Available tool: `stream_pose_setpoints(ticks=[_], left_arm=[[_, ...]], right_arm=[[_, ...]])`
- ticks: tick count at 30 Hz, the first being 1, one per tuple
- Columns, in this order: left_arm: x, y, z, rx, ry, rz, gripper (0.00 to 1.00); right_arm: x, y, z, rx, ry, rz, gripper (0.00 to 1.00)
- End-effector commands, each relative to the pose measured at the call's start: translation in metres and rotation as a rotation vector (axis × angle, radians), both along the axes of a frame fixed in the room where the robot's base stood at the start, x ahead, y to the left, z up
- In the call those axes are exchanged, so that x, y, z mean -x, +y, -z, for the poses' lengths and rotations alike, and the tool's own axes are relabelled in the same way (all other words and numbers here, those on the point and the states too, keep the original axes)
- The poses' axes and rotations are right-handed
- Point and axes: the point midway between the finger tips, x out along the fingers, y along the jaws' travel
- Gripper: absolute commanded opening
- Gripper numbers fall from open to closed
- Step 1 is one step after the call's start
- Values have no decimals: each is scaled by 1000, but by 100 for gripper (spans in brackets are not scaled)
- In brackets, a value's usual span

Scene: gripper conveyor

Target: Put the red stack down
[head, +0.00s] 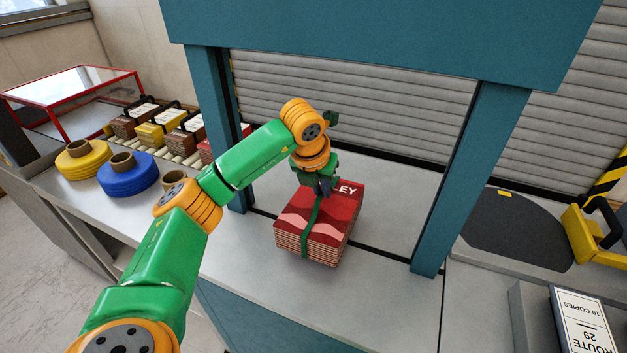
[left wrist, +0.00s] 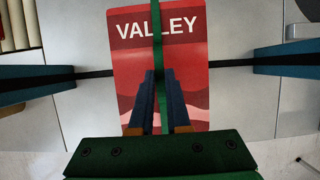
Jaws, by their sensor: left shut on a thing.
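The red stack (head: 317,222) is a bundle of flat red-covered pieces tied with a green strap. It is between the teal posts, at the grey worktop; I cannot tell if it touches the surface. My left gripper (head: 325,187) is above it, shut on the strap at its top. In the left wrist view the red cover (left wrist: 187,73) reads "VALLEY", and the two fingers of my left gripper (left wrist: 159,75) close on the green strap along its middle. My right gripper is not in view.
Teal posts (head: 463,180) stand on both sides, with a grey shutter (head: 360,100) behind. Yellow (head: 84,162) and blue (head: 127,175) round pieces stand at left, near a roller row of handled bundles. A black pad (head: 515,230) and a route card (head: 583,320) are at right.

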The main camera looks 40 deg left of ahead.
Motion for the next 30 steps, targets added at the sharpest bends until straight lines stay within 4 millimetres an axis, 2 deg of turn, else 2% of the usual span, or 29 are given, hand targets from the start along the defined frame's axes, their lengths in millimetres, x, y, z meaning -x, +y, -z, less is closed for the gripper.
stream_pose_setpoints(ticks=[5,12,17,18,21,30], left_arm=[[-10,2,11,0,-2,0,0],[-9,2,38,0,-4,1,0],[-9,2,40,-1,-6,1,0],[-8,2,42,-2,0,1,18],[-8,1,42,-2,0,1,44],[-8,1,40,-1,-1,2,45]], right_arm=[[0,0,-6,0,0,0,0],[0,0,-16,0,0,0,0],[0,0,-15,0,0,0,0],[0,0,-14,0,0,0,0],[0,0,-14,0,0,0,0],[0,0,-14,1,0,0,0]])
